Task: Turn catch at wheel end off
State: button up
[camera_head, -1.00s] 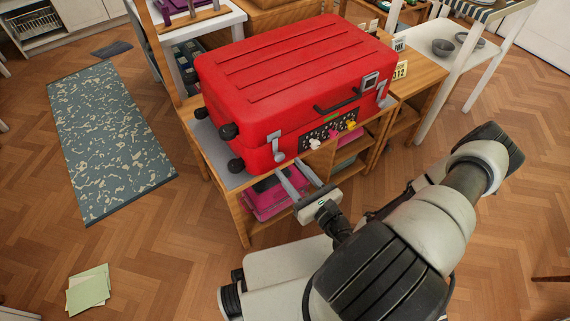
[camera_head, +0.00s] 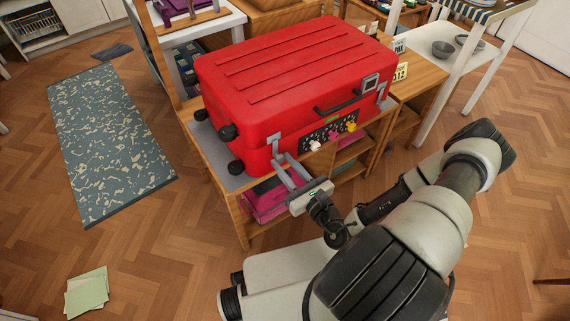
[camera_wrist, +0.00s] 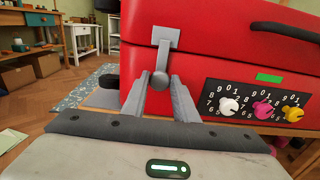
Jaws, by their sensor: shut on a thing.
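A red suitcase (camera_head: 290,80) lies on a wooden stand, with its wheels at the left end. The grey catch at the wheel end (camera_head: 275,143) is on the suitcase front, near its left corner. In the wrist view the catch (camera_wrist: 162,62) hangs down from its plate, with a round knob at its lower end. My gripper (camera_head: 281,161) is at this catch; in the wrist view its fingers (camera_wrist: 159,85) stand on both sides of the knob, shut on it. The other catch (camera_head: 381,93) is at the right end of the front.
A dial panel with white, pink and yellow knobs (camera_wrist: 262,105) sits right of the catch, close to my right finger. A black handle (camera_head: 337,103) is further right. Pink things (camera_head: 262,200) lie on the shelf below.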

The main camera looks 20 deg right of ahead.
jog(key=m+p, duration=0.2)
jog(key=m, duration=0.1)
jog(key=shift+r+m+p, duration=0.1)
jog(key=shift+m+p, duration=0.25)
jog(key=shift+m, duration=0.05)
jog(key=m+p, duration=0.1)
jog(key=m, duration=0.3)
jog(key=shift+d+m+p, duration=0.1)
jog(key=shift+m+p, duration=0.2)
jog(key=m, duration=0.4)
jog(key=shift+f+m+p, duration=0.2)
jog(key=shift+m+p, duration=0.1)
jog(key=shift+f+m, duration=0.1)
jog(key=shift+m, duration=2.4)
jog(key=o, duration=1)
